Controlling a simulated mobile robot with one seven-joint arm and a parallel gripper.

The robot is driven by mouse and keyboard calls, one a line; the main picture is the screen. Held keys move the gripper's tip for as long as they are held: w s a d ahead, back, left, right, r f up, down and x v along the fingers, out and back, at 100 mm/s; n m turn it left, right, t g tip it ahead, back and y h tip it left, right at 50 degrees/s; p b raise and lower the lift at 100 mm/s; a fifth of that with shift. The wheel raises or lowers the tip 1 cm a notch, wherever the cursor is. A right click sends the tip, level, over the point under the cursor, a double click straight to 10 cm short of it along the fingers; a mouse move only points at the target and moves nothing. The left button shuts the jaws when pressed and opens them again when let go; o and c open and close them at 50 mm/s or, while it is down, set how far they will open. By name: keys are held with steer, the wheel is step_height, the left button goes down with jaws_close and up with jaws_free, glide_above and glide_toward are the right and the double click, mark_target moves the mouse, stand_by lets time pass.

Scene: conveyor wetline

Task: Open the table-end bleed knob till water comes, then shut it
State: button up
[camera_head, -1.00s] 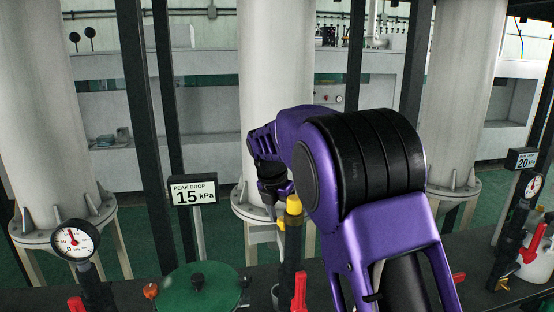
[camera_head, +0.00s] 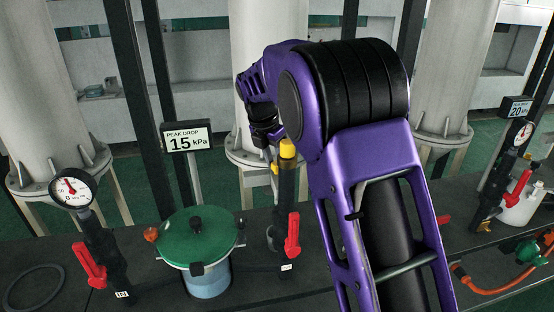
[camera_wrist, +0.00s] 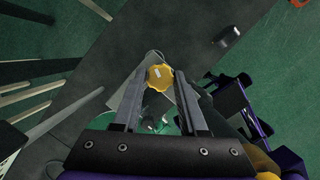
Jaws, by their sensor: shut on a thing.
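A yellow scalloped knob (camera_wrist: 159,77) sits between the fingertips of my gripper (camera_wrist: 159,80) in the wrist view, and the gripper is shut on it. In the head view, my gripper (camera_head: 272,146) is partly hidden by my own purple arm. It is beside a black standpipe (camera_head: 285,190) with a yellow top (camera_head: 287,149) and a red lever (camera_head: 292,235). I cannot make out the fingers' hold in the head view. No running water is visible in either view.
A green-lidded vessel (camera_head: 196,237) stands left of the standpipe on the dark table (camera_head: 140,240). A dial gauge (camera_head: 73,188) and red lever (camera_head: 89,264) are further left. A 15 kPa sign (camera_head: 187,137) stands behind. An orange hose (camera_head: 490,289) lies at right.

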steer(key=shift+m, duration=1.1)
steer(key=shift+w+a+m+g+h, duration=0.1)
steer(key=shift+m+g+h, duration=0.2)
steer(key=shift+m, duration=0.55)
steer(key=shift+w+m+g+h, duration=0.15)
steer(key=shift+m+g, duration=0.25)
steer(key=shift+m, duration=0.45)
steer(key=shift+s, duration=0.1)
steer(key=shift+m, duration=0.6)
steer(key=shift+m+g, duration=0.5)
steer(key=shift+m, duration=0.6)
steer(key=shift+m+g, duration=0.5)
steer(key=shift+m, duration=1.2)
